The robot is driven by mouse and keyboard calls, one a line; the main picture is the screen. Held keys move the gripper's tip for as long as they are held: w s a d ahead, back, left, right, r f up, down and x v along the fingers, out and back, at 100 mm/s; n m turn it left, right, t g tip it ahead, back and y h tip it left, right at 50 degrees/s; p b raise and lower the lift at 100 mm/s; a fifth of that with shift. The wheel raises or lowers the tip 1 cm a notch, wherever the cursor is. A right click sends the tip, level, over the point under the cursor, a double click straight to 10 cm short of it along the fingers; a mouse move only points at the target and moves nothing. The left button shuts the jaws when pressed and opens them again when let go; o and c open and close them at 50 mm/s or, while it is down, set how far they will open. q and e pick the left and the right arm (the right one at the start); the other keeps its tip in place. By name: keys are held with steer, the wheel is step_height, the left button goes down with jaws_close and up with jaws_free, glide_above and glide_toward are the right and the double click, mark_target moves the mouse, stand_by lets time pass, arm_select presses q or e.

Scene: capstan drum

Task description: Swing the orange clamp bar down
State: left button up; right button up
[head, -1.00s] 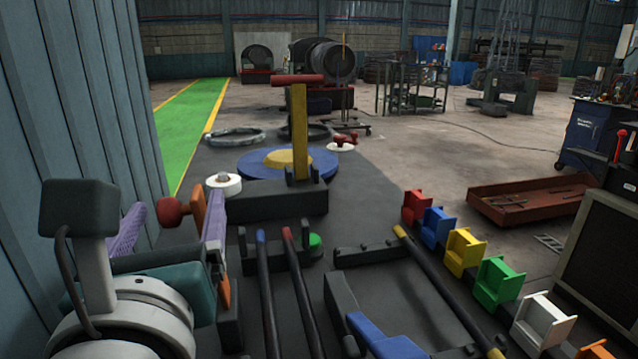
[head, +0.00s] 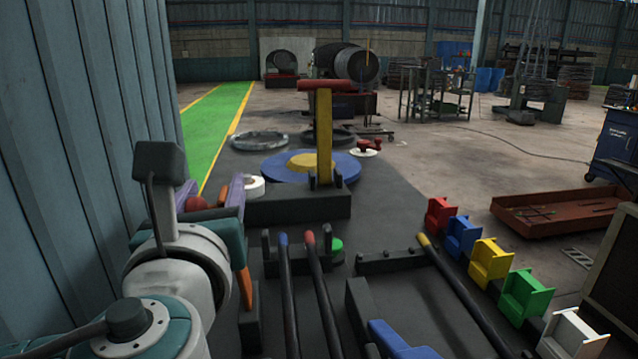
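The orange clamp bar (head: 245,287) stands roughly upright at the left of the bench. Its upper part and a red knob (head: 194,203) show between the purple fingers of my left gripper (head: 212,193). The fingers are apart, one on each side of the knob and the bar's top. They look open, with no clear grip on the bar. My teal and white wrist hides the middle of the bar and much of the knob. My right gripper is out of view.
A yellow post with a red crossbar (head: 324,130) stands by a blue disc (head: 345,168). A white roll (head: 255,187) sits just beyond my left gripper. Dark levers with blue (head: 288,290) and red tips lie to the right. A corrugated wall (head: 80,150) is close at left.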

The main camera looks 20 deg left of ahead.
arm_select(q)
jaws_close()
stand_by(0.3)
arm_select(e)
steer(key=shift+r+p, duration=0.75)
steer(key=shift+p, duration=0.05)
arm_select(q)
steer(key=w+d+m+p, duration=0.3)
steer(key=w+d+m, duration=0.1)
steer(key=d+m, duration=0.2)
steer(key=shift+d+f+m+p, duration=0.25)
steer(key=shift+m+p, duration=0.15)
steer(key=shift+m, duration=0.1)
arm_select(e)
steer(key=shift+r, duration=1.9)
